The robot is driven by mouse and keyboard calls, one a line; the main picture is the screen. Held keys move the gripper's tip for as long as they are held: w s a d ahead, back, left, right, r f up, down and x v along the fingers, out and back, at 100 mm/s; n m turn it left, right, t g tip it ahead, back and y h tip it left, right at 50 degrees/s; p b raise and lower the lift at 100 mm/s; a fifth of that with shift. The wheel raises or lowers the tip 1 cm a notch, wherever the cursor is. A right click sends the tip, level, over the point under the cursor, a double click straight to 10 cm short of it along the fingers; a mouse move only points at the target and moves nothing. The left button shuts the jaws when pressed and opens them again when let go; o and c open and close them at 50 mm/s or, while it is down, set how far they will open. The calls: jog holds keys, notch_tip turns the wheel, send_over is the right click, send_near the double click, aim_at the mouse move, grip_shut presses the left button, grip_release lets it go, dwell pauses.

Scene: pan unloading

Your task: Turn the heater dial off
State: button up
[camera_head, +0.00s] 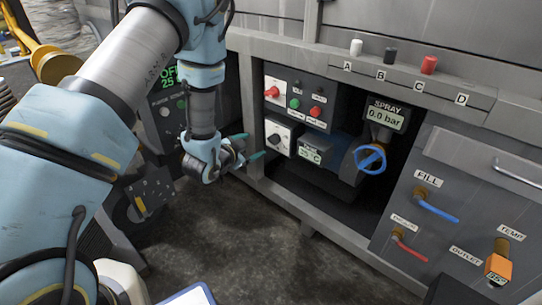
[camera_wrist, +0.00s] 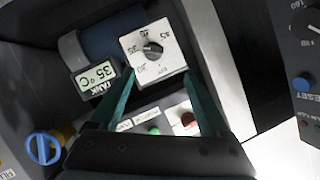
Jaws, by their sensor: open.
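The dial is a white square plate (camera_wrist: 140,62) with printed numbers and a black round knob (camera_wrist: 152,48), ahead of my fingers in the wrist view. In the head view the plate (camera_head: 289,131) is on the front of a box in the open bay. The knob's exact setting is too small to read surely. My gripper (camera_head: 249,147) is open and empty, with its teal fingertips just left of the dial in the head view. In the wrist view, the fingers (camera_wrist: 159,74) point toward the plate's lower edge, with the knob beyond the gap; contact cannot be told.
A blue valve wheel (camera_head: 370,158) is to the right. The bay's grey frame (camera_head: 250,95) stands close to my gripper.

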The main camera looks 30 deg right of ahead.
aim_at(273, 140)
jog(key=shift+h, duration=0.3)
jog(key=x, duration=0.3)
jog(key=b+x, duration=0.1)
jog(key=x, duration=0.3)
jog(key=s+b+x, duration=0.1)
jog(key=x, duration=0.3)
jog(key=shift+d+f, duration=0.3)
jog(key=shift+f, duration=0.15)
grip_shut()
